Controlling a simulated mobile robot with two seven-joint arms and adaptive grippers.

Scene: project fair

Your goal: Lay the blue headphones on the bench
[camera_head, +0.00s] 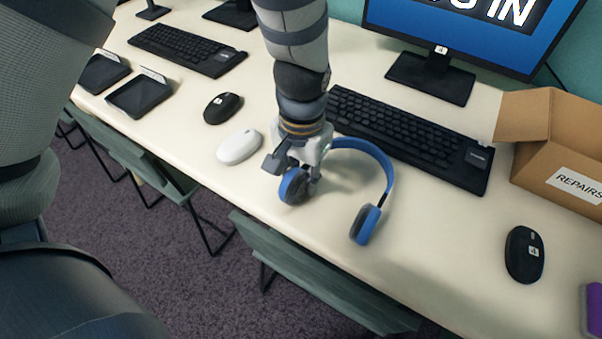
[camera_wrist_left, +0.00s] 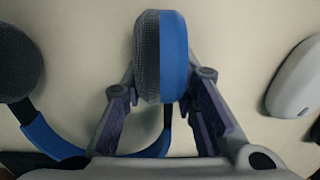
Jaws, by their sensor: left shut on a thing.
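The blue headphones (camera_head: 368,221) with dark grey ear pads are at the cream bench top (camera_head: 280,223), in front of a black keyboard. My left gripper (camera_head: 298,178) is shut on the left ear cup. In the left wrist view the gripper (camera_wrist_left: 160,95) has one finger on each side of the blue ear cup (camera_wrist_left: 174,55). The other ear cup shows at the left edge there, and the band is partly hidden by the gripper. Whether the headphones touch the bench top is hard to tell. My right gripper is in neither view.
A white mouse (camera_head: 240,147) lies just left of the gripper. The black keyboard (camera_head: 415,137) lies behind the headphones. An open cardboard box (camera_head: 556,150) marked REPAIRS stands at the right, with a black mouse (camera_head: 524,254) in front. Green chairs (camera_head: 320,275) stand along the front edge.

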